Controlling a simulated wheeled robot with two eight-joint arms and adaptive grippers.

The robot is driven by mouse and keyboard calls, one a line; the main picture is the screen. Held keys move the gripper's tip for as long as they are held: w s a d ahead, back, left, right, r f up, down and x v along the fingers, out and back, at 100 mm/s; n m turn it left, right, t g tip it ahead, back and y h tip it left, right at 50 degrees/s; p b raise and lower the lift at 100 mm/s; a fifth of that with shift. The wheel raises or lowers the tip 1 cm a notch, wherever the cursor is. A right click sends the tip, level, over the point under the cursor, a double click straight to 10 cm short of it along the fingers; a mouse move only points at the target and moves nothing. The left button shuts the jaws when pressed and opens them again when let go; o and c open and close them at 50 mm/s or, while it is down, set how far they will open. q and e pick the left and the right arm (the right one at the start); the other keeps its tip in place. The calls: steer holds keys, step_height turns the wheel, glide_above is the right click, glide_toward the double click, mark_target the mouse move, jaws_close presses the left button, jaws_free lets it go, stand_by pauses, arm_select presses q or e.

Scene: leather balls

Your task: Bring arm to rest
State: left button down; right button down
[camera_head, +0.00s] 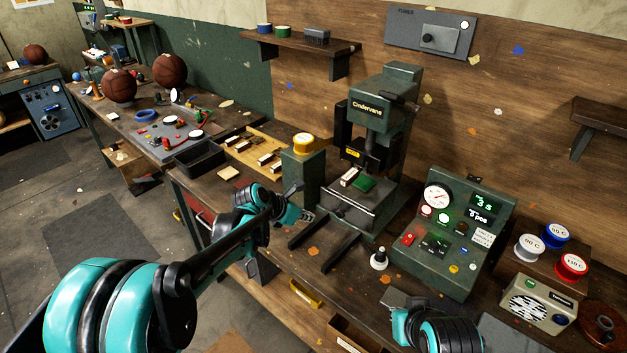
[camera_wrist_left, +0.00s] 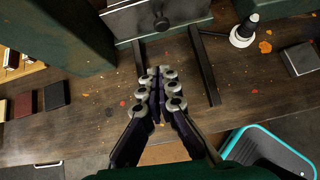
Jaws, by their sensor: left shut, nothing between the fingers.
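My left arm reaches in from the lower left of the head view. Its gripper (camera_head: 306,216) is just in front of the green press (camera_head: 385,115), above the bench near the press's base legs. In the left wrist view the left gripper (camera_wrist_left: 160,78) has its fingers together and empty, over the bare bench between two dark legs. Part of my right arm shows at the bottom of the head view, near the bench's front edge; its fingers cannot be made out.
A control box (camera_head: 452,235) with a gauge stands right of the press. A white-topped stamp (camera_head: 379,258) stands on the bench (camera_head: 310,258). Two leather balls (camera_head: 169,69) sit on the far table.

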arm_select(q)
steer(key=s+a+r+m+y, duration=0.2)
steer(key=s+a+r+m, duration=0.15)
steer(key=s+m, duration=0.35)
steer(key=s+a+r+m+y, duration=0.1)
steer(key=s+a+r+m, duration=0.1)
steer(key=s+a+m, duration=0.5)
steer(key=s+a+f+m+y, duration=0.1)
steer(key=s+a+f+m, duration=0.1)
steer(key=s+m, duration=0.4)
steer(key=s+a+f+m+y, duration=0.2)
steer(key=s+a+m, duration=0.1)
steer(key=s+m, duration=0.4)
steer(key=s, duration=0.3)
steer(key=shift+s+a+t, duration=0.2)
steer(key=shift+s+t, duration=0.2)
